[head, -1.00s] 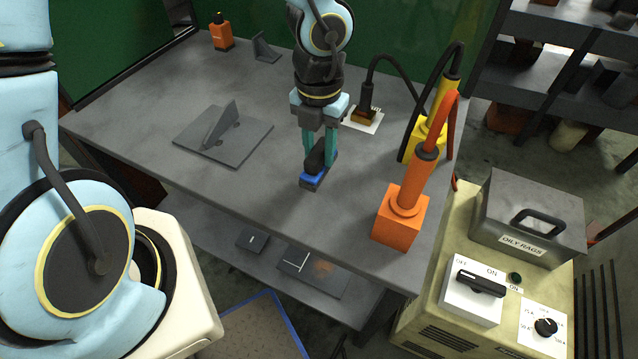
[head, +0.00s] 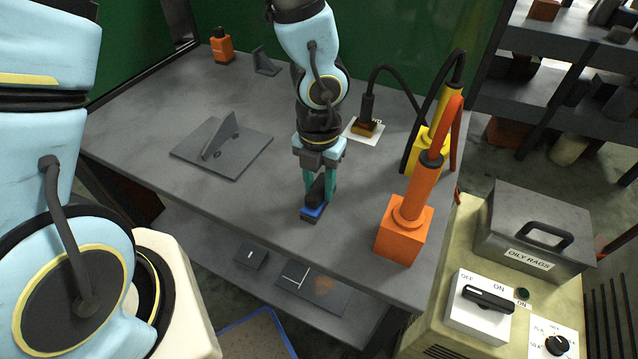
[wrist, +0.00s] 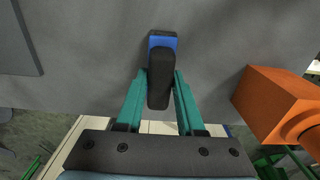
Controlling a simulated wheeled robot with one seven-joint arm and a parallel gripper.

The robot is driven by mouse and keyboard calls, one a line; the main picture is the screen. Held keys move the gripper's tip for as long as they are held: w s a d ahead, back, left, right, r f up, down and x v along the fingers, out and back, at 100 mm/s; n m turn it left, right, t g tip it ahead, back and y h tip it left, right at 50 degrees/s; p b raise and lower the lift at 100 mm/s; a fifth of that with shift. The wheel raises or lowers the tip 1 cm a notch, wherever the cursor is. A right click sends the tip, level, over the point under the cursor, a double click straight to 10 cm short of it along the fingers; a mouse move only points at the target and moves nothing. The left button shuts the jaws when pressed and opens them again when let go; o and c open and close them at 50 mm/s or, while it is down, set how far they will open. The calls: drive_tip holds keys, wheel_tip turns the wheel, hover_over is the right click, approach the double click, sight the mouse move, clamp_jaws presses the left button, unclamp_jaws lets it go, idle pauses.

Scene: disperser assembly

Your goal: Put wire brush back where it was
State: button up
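The wire brush, as I take it, is a block with a blue body (head: 312,213) and a black grip. It is near the front edge of the grey table (head: 262,200). My gripper (head: 318,198) points down, its teal fingers on both sides of the black grip. In the wrist view, the fingertips close on the black grip (wrist: 160,80), and the blue end (wrist: 163,41) shows beyond it. I cannot tell whether the brush touches the table. Its bristles are hidden.
A grey plate with an upright fin (head: 220,150) lies to the left. An orange post base (head: 404,232) stands close on the right. A corded brown tool (head: 366,128) sits on a white card behind. A lower shelf (head: 222,243) holds two dark flat pieces. A welder stands at right.

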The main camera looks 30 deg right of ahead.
sight(319, 184)
drive_tip(key=o, duration=0.4)
drive_tip(key=shift+c, duration=0.2)
wheel_tip(319, 184, up, 12)
drive_tip(key=p, duration=0.4)
drive_tip(key=shift+r, duration=0.15)
drive_tip(key=w+a+r+n, duration=0.3)
drive_tip(key=w+a+n, duration=1.1)
drive_tip(key=n, duration=1)
drive_tip(key=w+a+r+n, duration=0.1)
drive_tip(key=a+n, duration=0.6)
drive_tip(key=n, duration=0.4)
drive_tip(key=w+a+r+n+t, duration=0.1)
drive_tip(key=a+r+n, duration=0.1)
drive_tip(key=a+n, duration=0.6)
drive_tip(key=n, duration=0.3)
drive_tip(key=shift+w+r+t, duration=0.2)
drive_tip(key=shift+w+t, duration=0.1)
drive_tip(key=shift+w, duration=0.1)
